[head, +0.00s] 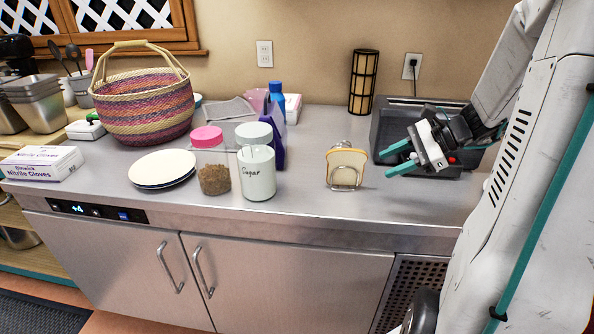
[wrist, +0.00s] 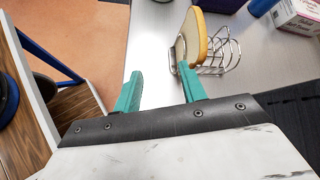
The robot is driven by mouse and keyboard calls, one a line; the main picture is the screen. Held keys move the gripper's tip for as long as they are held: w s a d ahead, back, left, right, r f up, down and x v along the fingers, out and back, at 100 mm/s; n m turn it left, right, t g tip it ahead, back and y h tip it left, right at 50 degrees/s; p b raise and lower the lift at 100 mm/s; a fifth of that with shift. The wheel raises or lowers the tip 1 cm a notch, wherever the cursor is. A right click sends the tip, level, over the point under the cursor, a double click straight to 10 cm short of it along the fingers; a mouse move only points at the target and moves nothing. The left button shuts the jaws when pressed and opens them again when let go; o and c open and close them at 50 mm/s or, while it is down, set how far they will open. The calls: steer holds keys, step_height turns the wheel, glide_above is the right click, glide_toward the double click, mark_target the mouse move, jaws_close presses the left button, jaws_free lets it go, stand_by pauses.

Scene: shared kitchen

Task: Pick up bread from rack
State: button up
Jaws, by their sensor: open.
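A slice of bread (head: 347,160) with a tan crust stands upright in a small wire rack (head: 345,184) on the steel counter. The bread (wrist: 196,38) also shows in the wrist view, edge-on, with the wire rack (wrist: 230,54) around it to the right. My gripper (head: 394,158) has teal fingers and is open and empty, to the right of the bread in the head view and apart from it. In the wrist view my gripper (wrist: 158,80) has its right fingertip close to the bread's lower edge; whether they touch is unclear.
Left of the rack are a sugar canister (head: 258,176), a pink-lidded jar (head: 214,170), stacked plates (head: 161,168) and a woven basket (head: 145,108). The counter in front of the rack (head: 310,216) is clear.

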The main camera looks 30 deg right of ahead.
mark_target(355, 151)
steer(key=w+d+r+m+t, duration=0.2)
steer(key=w+r+m+t, duration=0.1)
steer(key=w+m, duration=0.1)
steer(key=x, duration=0.9)
steer(key=shift+s+a+r, duration=0.1)
steer(key=shift+s+a, duration=0.05)
steer(key=shift+a, duration=0.2)
